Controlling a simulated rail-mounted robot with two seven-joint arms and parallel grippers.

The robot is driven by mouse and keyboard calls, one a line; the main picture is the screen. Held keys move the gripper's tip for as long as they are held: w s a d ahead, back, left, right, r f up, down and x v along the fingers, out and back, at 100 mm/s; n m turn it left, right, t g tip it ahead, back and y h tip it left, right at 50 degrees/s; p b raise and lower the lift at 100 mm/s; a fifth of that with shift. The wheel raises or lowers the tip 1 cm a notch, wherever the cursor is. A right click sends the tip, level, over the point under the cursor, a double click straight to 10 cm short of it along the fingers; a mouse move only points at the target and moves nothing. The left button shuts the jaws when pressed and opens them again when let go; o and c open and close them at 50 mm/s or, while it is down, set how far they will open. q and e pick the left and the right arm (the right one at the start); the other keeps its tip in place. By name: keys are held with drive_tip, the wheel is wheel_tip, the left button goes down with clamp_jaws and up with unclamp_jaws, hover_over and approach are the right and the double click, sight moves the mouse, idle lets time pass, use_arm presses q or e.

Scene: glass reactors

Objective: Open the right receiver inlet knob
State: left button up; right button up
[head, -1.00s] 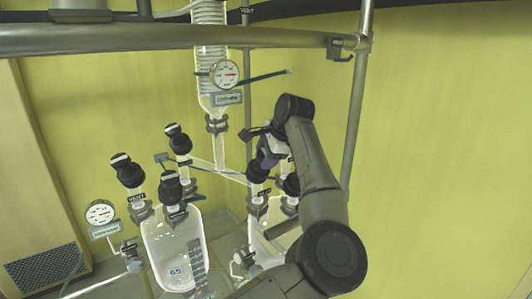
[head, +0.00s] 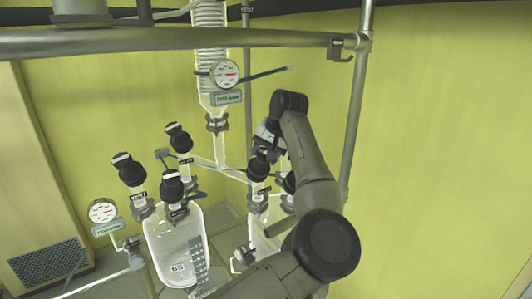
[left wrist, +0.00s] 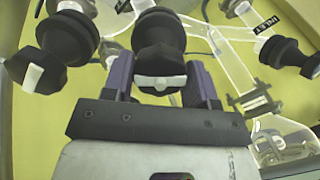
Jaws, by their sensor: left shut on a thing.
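The right receiver (head: 262,238) is a glass vessel right of centre in the head view, partly hidden by my left arm. Black knobs stand on top of it, one (head: 258,167) on the left and one (head: 289,183) partly behind my arm. My left gripper (head: 270,143) is above these knobs. In the left wrist view, its purple fingers (left wrist: 161,82) are shut around a black knob (left wrist: 158,45) with a white mark on its cap. An INLET label (left wrist: 270,18) is at the upper right there, near another black knob (left wrist: 290,57). I cannot read a label on the held knob. My right gripper is not in view.
The left receiver (head: 178,248) with several black knobs stands to the left. A gauge (head: 225,73) and a glass column (head: 209,40) are above. A metal rail (head: 170,38) crosses the top, and an upright pole (head: 357,110) stands to the right of my arm.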

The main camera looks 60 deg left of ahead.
use_arm(q)
drive_tip(key=shift+n, duration=1.6)
drive_tip(key=o, duration=0.9)
drive_tip(key=v, duration=0.7)
drive_tip(key=shift+r, duration=0.3)
